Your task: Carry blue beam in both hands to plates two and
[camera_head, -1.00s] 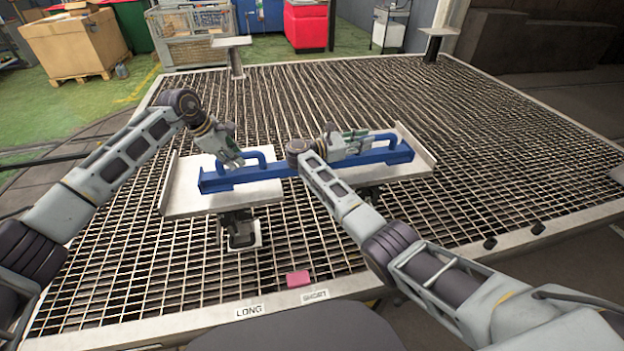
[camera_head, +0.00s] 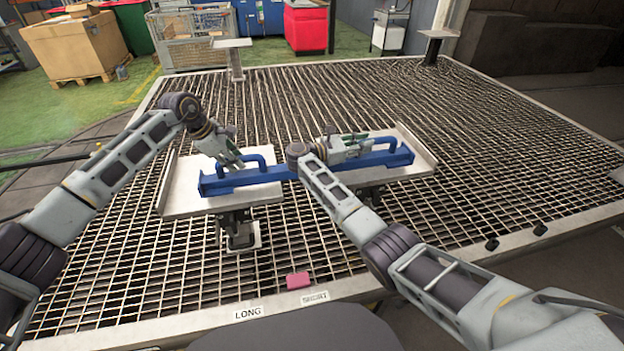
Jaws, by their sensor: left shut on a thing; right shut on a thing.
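The blue beam (camera_head: 285,173) has two loop handles and lies level across two pale plates in the middle of the grating. Its left end is over the left plate (camera_head: 178,200) and its right end over the right plate (camera_head: 418,158). I cannot tell whether it rests on them or hangs just above. My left gripper (camera_head: 235,163) is shut on the left handle. My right gripper (camera_head: 362,148) is shut at the right handle, partly hidden by its own wrist. Two small raised plates stand at the far edge, one at the back left (camera_head: 232,43) and one at the back right (camera_head: 438,34).
The grating (camera_head: 480,150) is mostly open behind and right of the beam. A pink block (camera_head: 298,280) and labels reading LONG (camera_head: 249,313) and apparently SHORT (camera_head: 315,298) are at the front edge. A wire crate (camera_head: 192,38) and a cardboard box (camera_head: 75,45) stand beyond.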

